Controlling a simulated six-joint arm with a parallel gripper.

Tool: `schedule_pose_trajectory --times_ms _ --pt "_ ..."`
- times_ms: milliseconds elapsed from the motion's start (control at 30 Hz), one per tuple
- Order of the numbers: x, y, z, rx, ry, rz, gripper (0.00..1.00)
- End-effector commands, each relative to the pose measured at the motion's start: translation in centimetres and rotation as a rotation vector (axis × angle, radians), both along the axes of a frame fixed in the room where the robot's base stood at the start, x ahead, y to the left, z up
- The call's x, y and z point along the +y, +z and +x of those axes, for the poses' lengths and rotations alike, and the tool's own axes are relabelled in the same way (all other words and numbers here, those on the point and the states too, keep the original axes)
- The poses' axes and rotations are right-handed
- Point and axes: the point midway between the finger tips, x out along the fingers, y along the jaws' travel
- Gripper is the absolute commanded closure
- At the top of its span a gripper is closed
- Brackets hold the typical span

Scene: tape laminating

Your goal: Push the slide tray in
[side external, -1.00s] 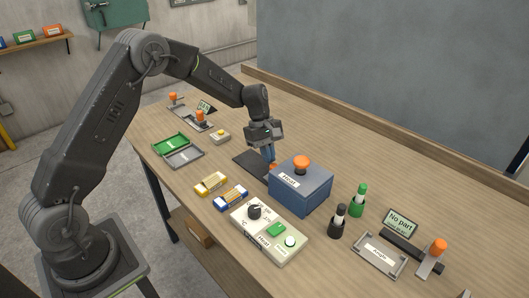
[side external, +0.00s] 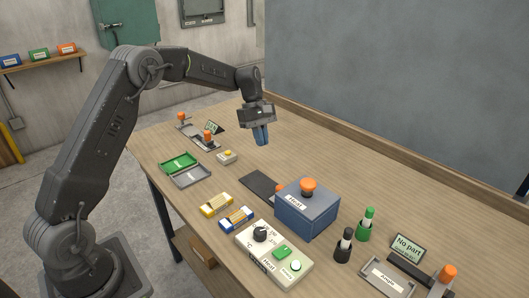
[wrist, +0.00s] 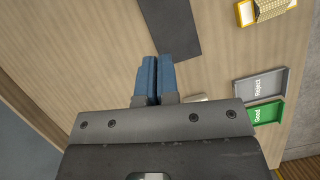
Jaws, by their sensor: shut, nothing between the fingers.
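The blue box marked Heat (side external: 306,214) stands on the table with an orange knob on top. A dark flat strip (side external: 258,183) runs out from its left side. A small orange handle (side external: 280,189) sits at the strip's end, close against the box. The tray itself is hidden, apparently inside the box. My gripper (side external: 262,143) is above the table behind the strip, clear of the handle. Its blue fingers are shut and empty, pointing down. In the wrist view the fingertips (wrist: 158,58) are together, just below the strip (wrist: 170,25).
A heat control panel (side external: 274,252), blue and yellow boxes (side external: 217,205) stand in front. Green and grey trays (side external: 190,176) lie at left. The table behind the Heat box is clear.

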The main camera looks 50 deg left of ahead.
Motion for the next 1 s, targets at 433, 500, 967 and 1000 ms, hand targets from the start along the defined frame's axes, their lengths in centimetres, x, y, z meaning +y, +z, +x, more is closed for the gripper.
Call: schedule_pose_trajectory --times_ms 433,500,967,1000 --pt "-5.4 0.6 -1.1 0.008 -0.001 -0.013 0.55" --pt "-5.9 -0.6 -1.2 0.009 -0.001 -0.013 0.48" --pt "-9.1 -8.7 -1.8 0.006 -0.001 -0.012 0.47" --pt "-9.3 -9.1 -1.9 0.005 -0.001 -0.012 0.47"
